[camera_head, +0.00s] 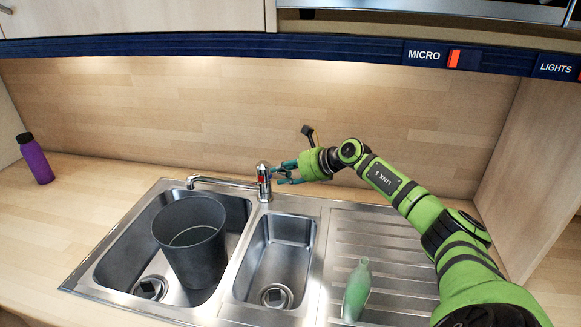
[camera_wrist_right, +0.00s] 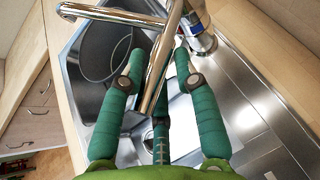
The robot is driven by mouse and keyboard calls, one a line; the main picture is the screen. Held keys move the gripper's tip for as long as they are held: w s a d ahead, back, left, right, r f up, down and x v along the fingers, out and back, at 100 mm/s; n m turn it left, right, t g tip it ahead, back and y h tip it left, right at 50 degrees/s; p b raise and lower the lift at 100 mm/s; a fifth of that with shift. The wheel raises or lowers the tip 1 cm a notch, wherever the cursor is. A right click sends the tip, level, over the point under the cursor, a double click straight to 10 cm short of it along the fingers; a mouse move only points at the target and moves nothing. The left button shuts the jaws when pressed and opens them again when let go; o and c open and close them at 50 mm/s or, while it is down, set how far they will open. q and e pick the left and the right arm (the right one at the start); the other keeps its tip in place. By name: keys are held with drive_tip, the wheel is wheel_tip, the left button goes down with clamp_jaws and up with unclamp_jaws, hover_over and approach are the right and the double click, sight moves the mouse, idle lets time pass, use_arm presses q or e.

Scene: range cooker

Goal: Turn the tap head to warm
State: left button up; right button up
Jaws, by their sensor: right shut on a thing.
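The chrome tap (camera_head: 264,186) stands behind the sink, between the bowls. Its spout (camera_head: 222,182) points left over the large bowl. A red mark shows near the top of the tap. My right gripper (camera_head: 281,173) is at the right side of the tap head. In the wrist view, the fingers of the right gripper (camera_wrist_right: 158,62) are around a chrome lever (camera_wrist_right: 154,88) that runs between them towards the camera. Exact finger contact is hard to see. The spout (camera_wrist_right: 100,13) also shows there, at upper left. My left gripper is not in view.
A dark bin (camera_head: 190,245) stands in the large left bowl. The small bowl (camera_head: 275,255) is empty. A green bottle (camera_head: 357,292) is on the drainer (camera_head: 385,240), below my right arm. A purple bottle (camera_head: 36,160) stands at far left on the worktop. The wooden back wall is close behind the tap.

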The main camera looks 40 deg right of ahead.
drive_tip(key=shift+o, duration=0.2)
drive_tip(key=shift+a, duration=0.55)
drive_tip(key=shift+w+a, duration=0.1)
drive_tip(key=shift+a, duration=0.1)
drive_tip(key=o, duration=1.3)
drive_tip(key=shift+o, duration=0.5)
drive_tip(key=shift+w+a, duration=0.1)
